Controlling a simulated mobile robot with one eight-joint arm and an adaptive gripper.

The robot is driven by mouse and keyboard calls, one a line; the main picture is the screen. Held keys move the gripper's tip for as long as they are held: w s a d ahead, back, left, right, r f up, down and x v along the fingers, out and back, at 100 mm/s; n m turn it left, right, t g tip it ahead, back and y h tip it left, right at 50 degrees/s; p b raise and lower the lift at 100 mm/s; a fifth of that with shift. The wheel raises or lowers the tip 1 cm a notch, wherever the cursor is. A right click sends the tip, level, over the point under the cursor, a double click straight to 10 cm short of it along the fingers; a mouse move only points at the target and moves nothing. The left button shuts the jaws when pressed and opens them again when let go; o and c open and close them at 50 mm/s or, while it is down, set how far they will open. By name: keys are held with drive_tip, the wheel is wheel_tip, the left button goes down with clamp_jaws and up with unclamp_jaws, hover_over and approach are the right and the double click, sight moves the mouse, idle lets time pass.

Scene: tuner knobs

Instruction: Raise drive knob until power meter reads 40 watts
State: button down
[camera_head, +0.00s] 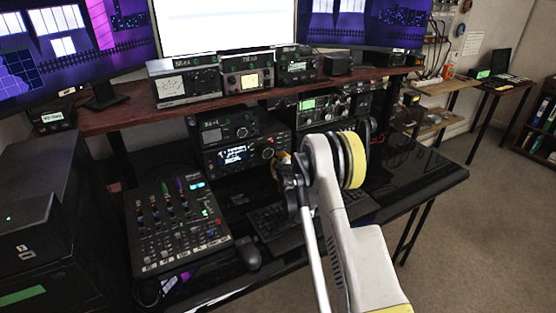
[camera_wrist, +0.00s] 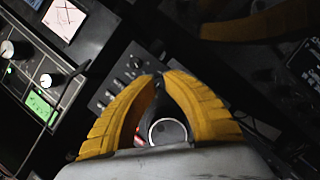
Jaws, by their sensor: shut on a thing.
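My gripper (camera_head: 284,160) is at the front of the dark radio (camera_head: 233,156) under the shelf. In the wrist view its two yellow fingers (camera_wrist: 160,78) close in around a round dark knob with a pale ring (camera_wrist: 167,132). The gripper is shut on this knob; the fingers hide part of it, and I cannot read a label on it. A box with a pale meter face (camera_head: 249,81) stands on the shelf. A meter also shows in the wrist view (camera_wrist: 65,18), but its reading is too small to make out.
More boxes stand on the wooden shelf (camera_head: 115,114), with monitors behind. A second radio (camera_head: 330,105) is to the right. Open floor (camera_head: 470,220) lies right of the desk.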

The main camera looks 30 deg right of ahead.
drive_tip(key=shift+d+m+g+y, duration=0.15)
drive_tip(key=shift+m+g+y, duration=0.25)
drive_tip(key=shift+m+y, duration=1.05)
drive_tip(key=shift+m+h, duration=0.25)
drive_tip(key=shift+m, duration=0.3)
drive_tip(key=c, duration=1.7)
unclamp_jaws()
drive_tip(key=shift+s+r, duration=0.1)
drive_tip(key=v, duration=1.2)
